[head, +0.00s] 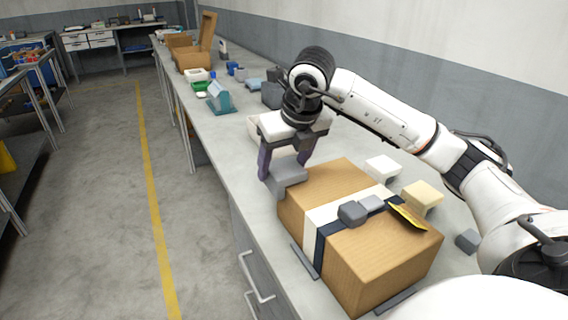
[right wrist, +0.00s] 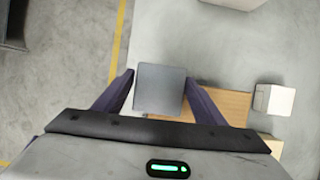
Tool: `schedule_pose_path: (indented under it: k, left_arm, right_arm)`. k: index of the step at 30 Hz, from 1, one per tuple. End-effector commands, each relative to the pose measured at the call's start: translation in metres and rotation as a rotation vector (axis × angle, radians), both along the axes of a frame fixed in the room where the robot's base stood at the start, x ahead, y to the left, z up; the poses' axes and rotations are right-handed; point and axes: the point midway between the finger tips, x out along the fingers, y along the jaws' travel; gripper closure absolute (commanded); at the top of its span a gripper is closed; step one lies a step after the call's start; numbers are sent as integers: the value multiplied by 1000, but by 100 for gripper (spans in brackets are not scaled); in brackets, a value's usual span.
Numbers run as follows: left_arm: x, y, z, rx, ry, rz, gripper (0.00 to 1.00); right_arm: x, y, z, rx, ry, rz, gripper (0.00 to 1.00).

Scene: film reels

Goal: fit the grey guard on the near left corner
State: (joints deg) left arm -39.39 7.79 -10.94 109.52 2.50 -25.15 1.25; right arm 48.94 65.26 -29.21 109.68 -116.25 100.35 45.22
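The grey guard (head: 289,174) is between the purple fingers of my right gripper (head: 284,164), at the left corner of the cardboard box's top. In the right wrist view the guard (right wrist: 160,88) shows as a grey square spanning the gap between the fingertips of the gripper (right wrist: 160,76). It looks gripped; whether it rests on the box I cannot tell. The cardboard box (head: 380,258) sits on the bench with a cream band and a dark strap across it. Its top also shows in the wrist view (right wrist: 235,105). My left gripper is out of view.
A grey block (head: 352,213) sits on the strap, and a yellow-and-black piece (head: 407,216) lies at the box's edge. A white guard (head: 383,168), a beige guard (head: 424,196) and a small grey block (head: 467,240) stand behind it. Dark strips (head: 305,262) edge its base.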

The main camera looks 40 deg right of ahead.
Motion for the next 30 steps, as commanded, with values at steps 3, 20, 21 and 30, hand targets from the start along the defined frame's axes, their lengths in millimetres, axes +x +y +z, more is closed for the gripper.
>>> schedule_pose_path:
  k: [3,20,21,30]
  left_arm:
    - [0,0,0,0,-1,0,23]
    - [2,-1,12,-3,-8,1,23]
    - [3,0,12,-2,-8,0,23]
    - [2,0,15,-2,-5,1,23]
  right_arm:
    - [-2,-2,-4,-5,12,-4,23]
    - [-6,-1,24,-6,7,-5,23]
    - [-9,1,33,-5,6,-4,23]
    - [-34,9,95,-5,4,-2,23]
